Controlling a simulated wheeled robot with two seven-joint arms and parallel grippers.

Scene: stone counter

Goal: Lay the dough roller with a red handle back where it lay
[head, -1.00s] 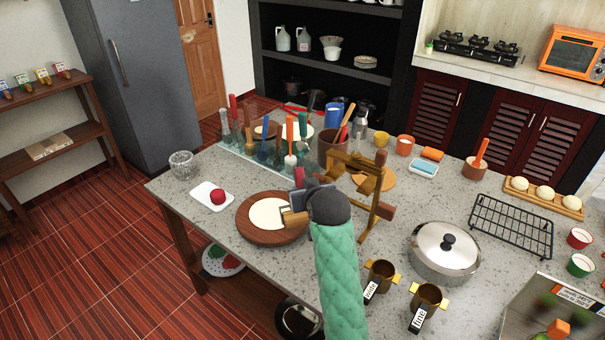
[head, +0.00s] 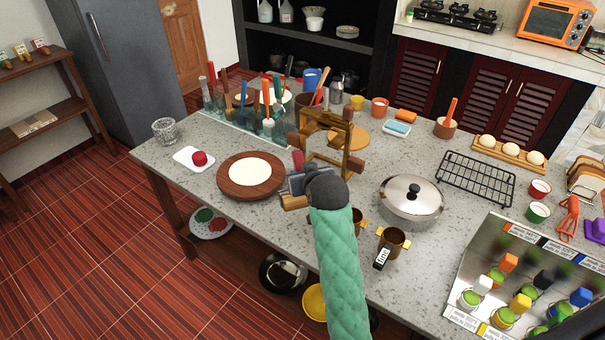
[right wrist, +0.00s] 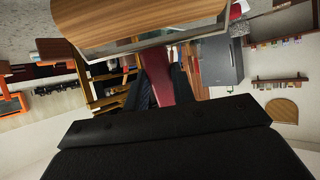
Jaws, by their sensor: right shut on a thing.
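My right gripper (head: 296,184) is shut on the red handle (right wrist: 165,88) of the dough roller; the roller's wooden body (right wrist: 140,22) fills the top of the right wrist view. In the head view only parts of the roller show past the gripper, a red end (head: 298,160) and a wooden piece (head: 293,203). The gripper is above the counter, between the round board and the wooden stand. The wooden stand (head: 326,123), with bars and brown-red ends, stands just behind and right of the gripper. I cannot tell whether roller and stand touch. My left gripper is not in view.
A round wooden board (head: 232,188) with flat dough (head: 250,173) lies left of the gripper. Brass cups, one a labelled cup (head: 393,242), and a lidded pot (head: 411,197) stand to the right. Bottles and utensils crowd behind.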

